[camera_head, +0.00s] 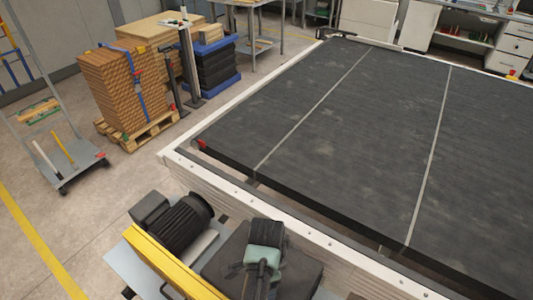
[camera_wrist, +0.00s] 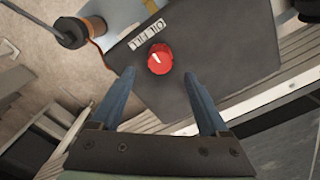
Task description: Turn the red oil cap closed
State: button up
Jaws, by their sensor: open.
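The red oil cap (camera_wrist: 160,59) sits on a dark grey housing (camera_wrist: 225,50) in the wrist view. It is round, with a white mark on its face, next to a white label strip (camera_wrist: 147,34) with dark symbols. My gripper (camera_wrist: 160,84) is open, its two blue-grey fingers spread apart. The cap shows just beyond the fingertips, near the middle of the gap, and nothing is between the fingers. I cannot tell whether the fingertips are at the cap's height. In the head view my arm's end (camera_head: 262,262) is over the dark housing (camera_head: 225,262), and the cap is hidden.
A dark motor (camera_head: 180,222) and a yellow guard (camera_head: 170,262) stand left of the housing in the head view. The wide black conveyor bed (camera_head: 350,130) with a white frame lies beyond. A pallet of stacked brown boards (camera_head: 112,95) is at the back left.

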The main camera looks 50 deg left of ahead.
notch_tip(320, 180, up, 7)
jog(key=b, duration=0.1)
jog(key=shift+f, duration=0.15)
dwell(0.5)
